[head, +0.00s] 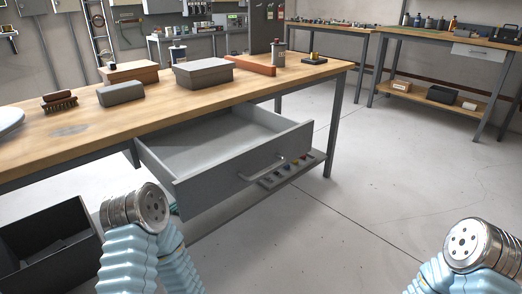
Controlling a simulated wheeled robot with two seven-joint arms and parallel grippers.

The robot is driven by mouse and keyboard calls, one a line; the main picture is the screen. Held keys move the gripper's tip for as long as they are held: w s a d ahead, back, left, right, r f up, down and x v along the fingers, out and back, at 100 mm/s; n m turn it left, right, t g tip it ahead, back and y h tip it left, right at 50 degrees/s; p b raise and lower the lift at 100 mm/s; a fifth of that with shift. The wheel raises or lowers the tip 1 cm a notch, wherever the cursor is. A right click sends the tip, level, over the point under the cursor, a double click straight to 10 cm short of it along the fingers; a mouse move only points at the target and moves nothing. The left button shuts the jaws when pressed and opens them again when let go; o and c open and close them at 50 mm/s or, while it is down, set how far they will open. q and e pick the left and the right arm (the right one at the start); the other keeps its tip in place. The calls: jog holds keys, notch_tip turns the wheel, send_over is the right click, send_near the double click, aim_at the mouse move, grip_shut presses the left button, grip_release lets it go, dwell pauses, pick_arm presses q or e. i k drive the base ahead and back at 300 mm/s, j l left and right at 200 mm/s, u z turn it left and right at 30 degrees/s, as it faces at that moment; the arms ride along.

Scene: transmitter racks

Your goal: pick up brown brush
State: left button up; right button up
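The brown brush (59,101) lies on the wooden workbench (200,107) at its left part, with dark bristles or a dark base under a reddish-brown top. A grey block-like object (121,93) lies just to its right, with a small gap between them. My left arm rises at the lower left and my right arm at the lower right, both below the bench top and well apart from the brush. Only arm links with round metal ends show; no gripper fingers are visible.
An open, empty-looking drawer (221,182) juts from the bench front. A tan box (128,72), a grey box (203,73), an orange-red bar (250,65) and a can (278,53) stand on the bench. A dark bin (80,222) is at lower left. The right floor is clear.

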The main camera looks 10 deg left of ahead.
aim_at(57, 99)
jog(key=u, duration=1.65)
